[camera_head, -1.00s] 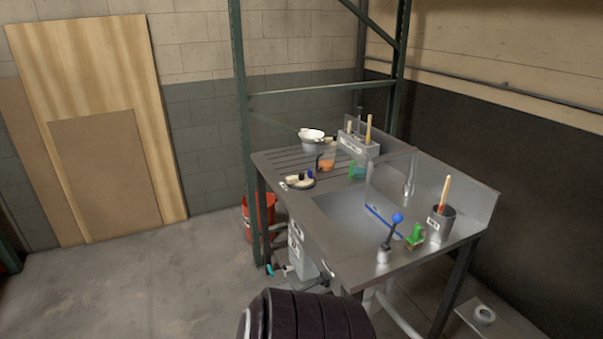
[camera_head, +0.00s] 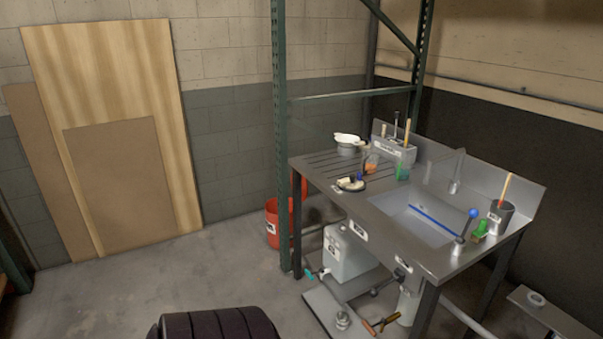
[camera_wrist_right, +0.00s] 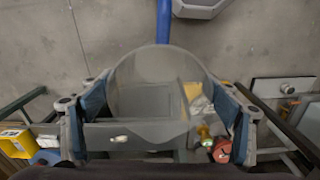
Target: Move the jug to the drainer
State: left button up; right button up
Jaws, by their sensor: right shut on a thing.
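The jug (camera_wrist_right: 155,75) looks like a clear, round, see-through vessel in the right wrist view. My right gripper (camera_wrist_right: 158,110) is shut on it, with a blue-padded finger at each side. The floor and other things show through its wall. The drainer (camera_head: 322,168) is the grooved metal surface at the left of the sink unit in the head view. The jug and my right gripper are outside the head view. My left gripper is in neither current view.
Open floor (camera_head: 130,290) is at left.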

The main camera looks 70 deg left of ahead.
aim_at(344, 171)
jog(key=j+u, duration=0.2)
jog(key=u, duration=0.25)
jog(key=i+j+u, duration=0.1)
jog(key=u, duration=0.35)
jog(key=i+j+u, duration=0.1)
jog(key=j+u, duration=0.3)
jog(key=i+j, duration=1.2)
jog(key=j, duration=0.2)
